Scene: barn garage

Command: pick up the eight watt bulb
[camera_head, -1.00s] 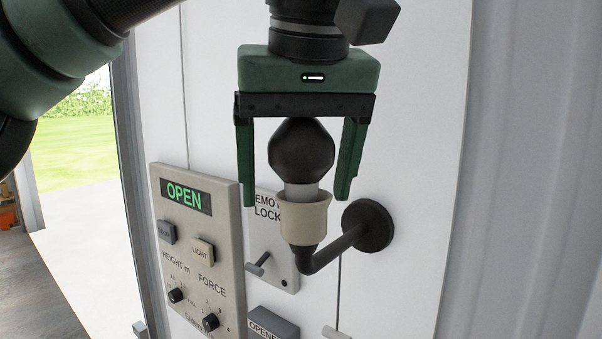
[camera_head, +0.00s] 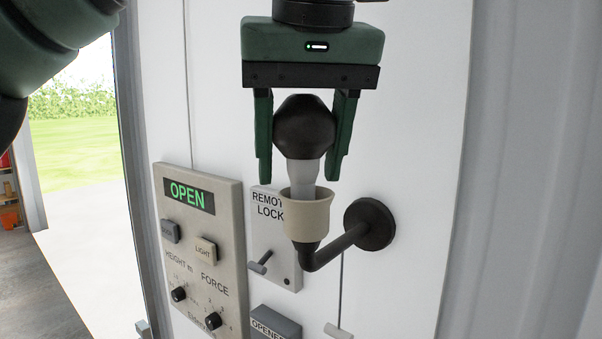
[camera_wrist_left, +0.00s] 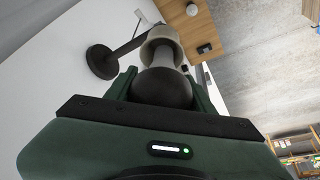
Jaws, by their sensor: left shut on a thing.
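The bulb (camera_head: 304,126) has a dark round globe and a pale neck. It is upright above a cream socket cup (camera_head: 308,218) on a dark wall arm, with its neck's lower end still within the cup's rim. My left gripper (camera_head: 301,172) points down from above and is shut on the bulb, one green finger on each side of the globe. In the left wrist view the bulb (camera_wrist_left: 163,86) sits between the fingers, with the socket (camera_wrist_left: 161,43) beyond it. My right gripper is not in view.
A control panel (camera_head: 226,262) reading OPEN, with buttons and knobs, is on the wall left of the socket. A remote lock plate (camera_head: 284,243) with a lever is just behind the socket. The round wall mount (camera_head: 370,224) is at right. An open doorway shows grass at left.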

